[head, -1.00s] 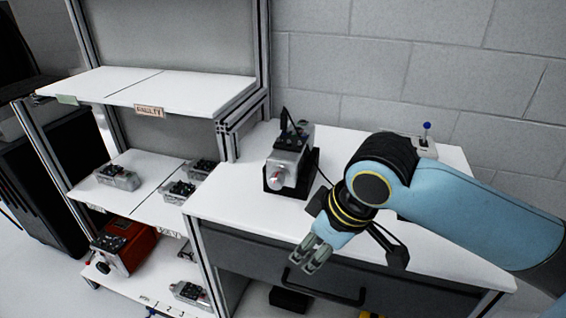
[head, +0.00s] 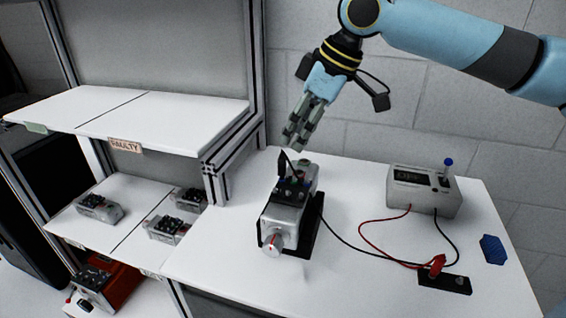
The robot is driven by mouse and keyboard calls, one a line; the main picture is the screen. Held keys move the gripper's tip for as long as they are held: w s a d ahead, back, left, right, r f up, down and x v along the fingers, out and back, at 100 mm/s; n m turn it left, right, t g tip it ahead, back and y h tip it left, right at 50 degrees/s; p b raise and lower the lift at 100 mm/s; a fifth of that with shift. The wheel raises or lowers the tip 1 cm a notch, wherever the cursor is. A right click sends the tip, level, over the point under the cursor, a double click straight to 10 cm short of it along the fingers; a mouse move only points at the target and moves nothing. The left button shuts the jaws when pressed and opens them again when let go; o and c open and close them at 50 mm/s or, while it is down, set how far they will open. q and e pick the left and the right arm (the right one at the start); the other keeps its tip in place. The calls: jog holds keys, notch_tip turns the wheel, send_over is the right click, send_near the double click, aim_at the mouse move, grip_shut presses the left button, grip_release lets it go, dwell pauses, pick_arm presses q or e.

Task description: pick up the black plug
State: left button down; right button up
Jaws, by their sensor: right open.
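The black plug (head: 283,163) stands upright at the back of the grey servo unit (head: 283,217), which sits in a black cradle on the white tabletop. My right gripper (head: 294,143) points down just above and slightly right of the plug, with its grey fingers close to the plug's top. It is open, and I cannot tell whether it touches the plug. My left gripper is not in view.
A grey meter box (head: 424,190) with a blue-knobbed lever stands at right. Its red and black leads run to a red plug (head: 437,264) on a black strip (head: 445,283) and to the servo. A blue hexagonal piece (head: 492,249) lies nearby. A shelf (head: 160,118) labelled FAULTY stands at left.

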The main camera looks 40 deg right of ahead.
aim_at(284, 158)
jog(key=x, duration=0.2)
jog(key=shift+w+a+f, duration=0.15)
jog(key=shift+w+f, duration=0.1)
jog(key=x, duration=0.3)
jog(key=shift+s+f+p, duration=0.1)
jog(key=shift+f+p, duration=0.05)
jog(key=shift+p, duration=0.2)
jog(key=shift+d+x, duration=0.1)
jog(key=shift+x, duration=0.5)
jog(key=shift+d+x, duration=0.15)
jog(key=shift+x, duration=0.5)
jog(key=shift+f, duration=0.25)
jog(key=shift+c, duration=0.6)
jog(key=c, duration=0.7)
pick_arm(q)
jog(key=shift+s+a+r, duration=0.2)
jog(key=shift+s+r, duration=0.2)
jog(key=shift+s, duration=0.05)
pick_arm(e)
grip_shut()
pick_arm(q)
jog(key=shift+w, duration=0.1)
